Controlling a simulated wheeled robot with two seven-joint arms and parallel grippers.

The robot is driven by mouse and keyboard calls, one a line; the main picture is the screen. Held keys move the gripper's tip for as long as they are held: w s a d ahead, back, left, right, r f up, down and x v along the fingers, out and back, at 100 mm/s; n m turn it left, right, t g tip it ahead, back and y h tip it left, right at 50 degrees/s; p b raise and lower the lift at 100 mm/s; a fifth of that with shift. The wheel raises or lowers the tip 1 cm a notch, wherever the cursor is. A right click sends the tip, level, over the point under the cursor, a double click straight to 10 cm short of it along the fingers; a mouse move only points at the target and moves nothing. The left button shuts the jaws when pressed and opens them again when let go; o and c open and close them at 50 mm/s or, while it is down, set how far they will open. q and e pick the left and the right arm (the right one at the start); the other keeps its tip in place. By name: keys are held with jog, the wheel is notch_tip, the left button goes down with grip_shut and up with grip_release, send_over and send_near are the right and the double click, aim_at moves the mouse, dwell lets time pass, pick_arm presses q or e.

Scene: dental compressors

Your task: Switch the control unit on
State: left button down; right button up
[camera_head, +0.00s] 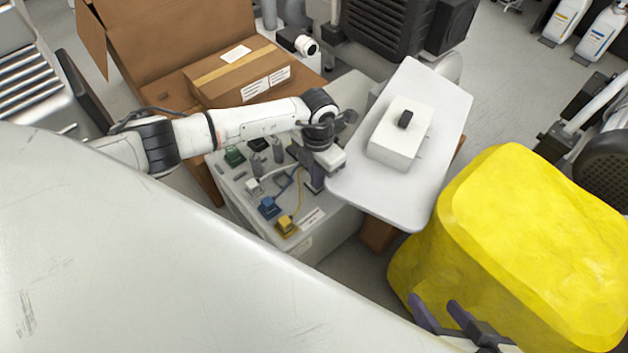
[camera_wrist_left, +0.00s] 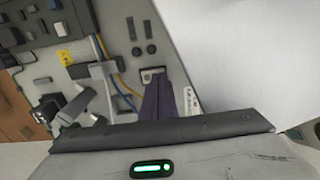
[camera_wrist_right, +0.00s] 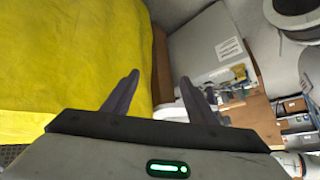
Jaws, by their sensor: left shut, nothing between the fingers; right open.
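The grey control panel (camera_head: 240,195) carries green, blue and yellow parts and cables; it also shows in the left wrist view (camera_wrist_left: 185,70). My left gripper (camera_head: 316,187) is shut and empty, pointing down over the panel's right part. In the left wrist view its purple fingertips (camera_wrist_left: 157,80) are at a small light-framed switch (camera_wrist_left: 151,74). The tips partly cover it; I cannot tell whether they touch it or which way it is set. My right gripper (camera_head: 440,308) is open and empty beside the yellow block, away from the panel; its spread fingers show in the right wrist view (camera_wrist_right: 158,85).
A pale tilted plate (camera_head: 355,185) bearing a white box (camera_head: 395,150) with a black knob stands right of the left gripper. A large yellow wrapped block (camera_head: 520,240) fills the right. An open cardboard box (camera_head: 160,40) holding a taped carton (camera_head: 240,80) lies behind the panel.

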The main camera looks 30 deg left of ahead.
pick_arm(q)
jog(key=shift+f+b, duration=0.5)
jog(key=shift+f, duration=0.1)
pick_arm(e)
jog(key=shift+f, duration=0.6)
jog(key=shift+a+r, duration=0.1)
jog(key=shift+r, duration=0.05)
pick_arm(q)
jog(key=shift+r+p, duration=0.4)
notch_tip(320, 180, up, 2)
jog(key=shift+r+p, duration=0.1)
jog(key=shift+p, duration=0.9)
jog(key=shift+r+p, duration=1.85)
jog(key=shift+r, duration=0.25)
pick_arm(e)
jog(key=shift+m+t+h, duration=0.4)
jog(key=shift+m+t, duration=0.3)
jog(key=shift+t, duration=0.1)
jog(key=d+r, duration=0.3)
jog(key=r, duration=0.1)
jog(key=shift+s, duration=0.3)
